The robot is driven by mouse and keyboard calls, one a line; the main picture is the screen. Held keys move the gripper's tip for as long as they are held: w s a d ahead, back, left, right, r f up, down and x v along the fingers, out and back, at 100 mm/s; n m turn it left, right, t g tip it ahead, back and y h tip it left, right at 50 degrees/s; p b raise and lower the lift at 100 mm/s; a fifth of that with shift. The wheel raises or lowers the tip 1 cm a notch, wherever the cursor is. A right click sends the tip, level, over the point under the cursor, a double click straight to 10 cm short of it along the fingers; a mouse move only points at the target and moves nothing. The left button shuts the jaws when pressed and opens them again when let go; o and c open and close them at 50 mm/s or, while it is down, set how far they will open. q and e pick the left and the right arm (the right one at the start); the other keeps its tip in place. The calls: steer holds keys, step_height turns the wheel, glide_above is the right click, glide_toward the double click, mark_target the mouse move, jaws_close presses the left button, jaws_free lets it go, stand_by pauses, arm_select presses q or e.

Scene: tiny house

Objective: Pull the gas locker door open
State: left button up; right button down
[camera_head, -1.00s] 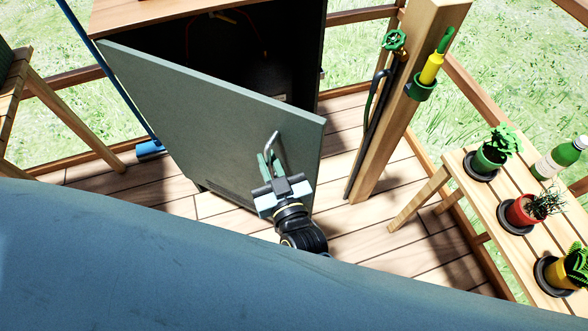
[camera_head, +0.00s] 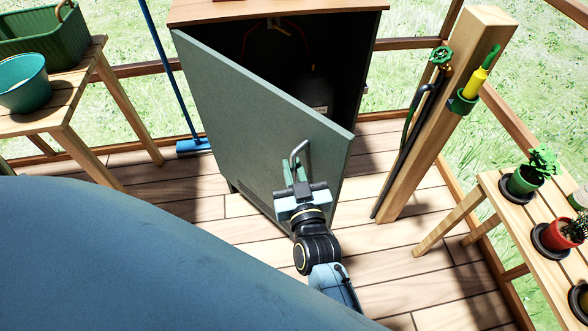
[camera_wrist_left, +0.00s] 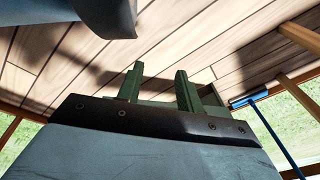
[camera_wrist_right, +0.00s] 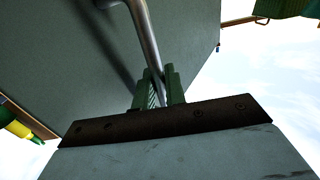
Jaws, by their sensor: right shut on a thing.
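The gas locker door (camera_head: 250,110) is a grey-green panel standing partly open in the head view, with the dark inside of the locker (camera_head: 315,60) behind it. Its metal bar handle (camera_head: 301,150) is near the door's free edge. My right gripper (camera_head: 296,172) is shut on the handle. In the right wrist view the handle (camera_wrist_right: 145,35) runs down between the fingers of the right gripper (camera_wrist_right: 160,88). My left gripper (camera_wrist_left: 160,85) is in its wrist view, fingers apart with nothing between them. It is not in the head view.
A wooden post (camera_head: 440,120) with a hose and green valve stands right of the locker. A plant bench (camera_head: 500,215) is at the right. A bench with a green crate (camera_head: 45,35) and bucket (camera_head: 25,85) is at the left. Plank floor is clear around.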

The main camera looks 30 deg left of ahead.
steer(key=c, duration=1.6)
jaws_free()
steer(key=shift+a, duration=0.2)
steer(key=shift+o, duration=0.2)
steer(key=shift+s+d, duration=0.1)
steer(key=shift+d, duration=0.05)
